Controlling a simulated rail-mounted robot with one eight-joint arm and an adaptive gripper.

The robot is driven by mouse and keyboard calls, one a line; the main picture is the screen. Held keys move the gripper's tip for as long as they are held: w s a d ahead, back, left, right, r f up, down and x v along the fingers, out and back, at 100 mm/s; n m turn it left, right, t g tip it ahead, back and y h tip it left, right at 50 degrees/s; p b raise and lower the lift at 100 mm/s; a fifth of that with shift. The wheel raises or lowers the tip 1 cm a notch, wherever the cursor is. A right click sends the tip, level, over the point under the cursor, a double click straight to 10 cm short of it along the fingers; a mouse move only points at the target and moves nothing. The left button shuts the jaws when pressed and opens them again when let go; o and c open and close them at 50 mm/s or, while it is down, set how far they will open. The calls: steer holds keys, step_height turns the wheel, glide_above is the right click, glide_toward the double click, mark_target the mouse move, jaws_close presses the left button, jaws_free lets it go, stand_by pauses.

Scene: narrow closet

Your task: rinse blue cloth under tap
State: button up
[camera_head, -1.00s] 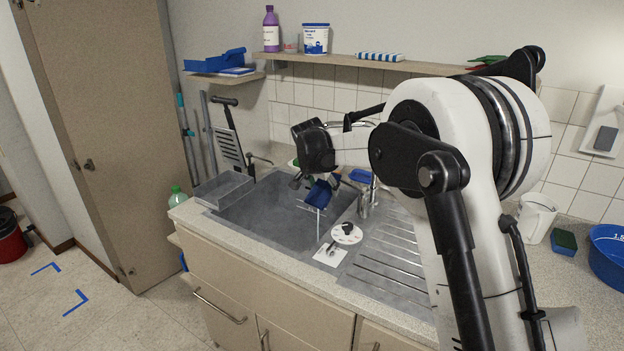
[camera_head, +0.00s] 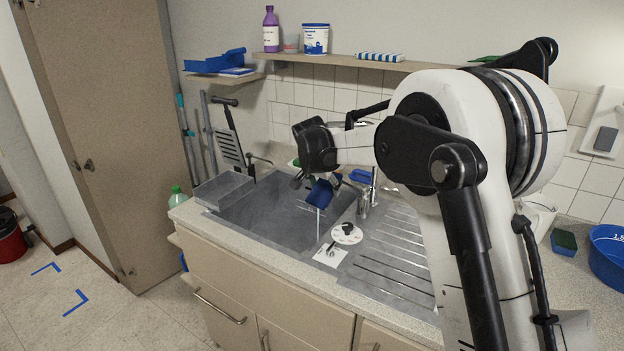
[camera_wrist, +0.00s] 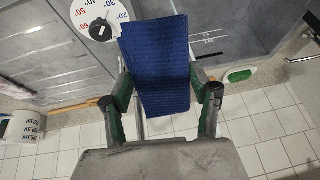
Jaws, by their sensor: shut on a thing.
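The blue cloth (camera_head: 319,193) hangs over the sink basin (camera_head: 255,205). In the wrist view the cloth (camera_wrist: 160,65) is a ribbed dark blue sheet between my two fingers. My gripper (camera_wrist: 162,97) is shut on it; in the head view the gripper (camera_head: 308,184) is above the basin, tilted down. A thin pale vertical strip shows just below the cloth; I cannot tell for sure whether it is water. The chrome tap (camera_head: 372,185) stands behind and right of the cloth, partly hidden by my arm.
A round temperature dial (camera_head: 346,233) sits at the front right of the sink, beside the ribbed drainboard (camera_head: 395,250). A grey tray (camera_head: 222,188) is at the basin's left. A blue tub (camera_head: 608,255) and sponge (camera_head: 564,242) are far right. A shelf (camera_head: 340,61) runs above.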

steer(key=shift+s+d+r+p, duration=0.1)
steer(key=shift+s+d+r, duration=0.15)
steer(key=shift+s+r, duration=0.35)
steer(key=shift+s+d+r+p, duration=0.1)
steer(key=shift+s+d+r, duration=0.2)
steer(key=shift+s+r, duration=0.3)
steer(key=shift+s+d+r+p, duration=0.1)
steer(key=shift+s+d+r, duration=0.15)
steer(key=shift+s+r, duration=0.35)
steer(key=shift+s+f, duration=0.1)
steer(key=shift+f, duration=0.1)
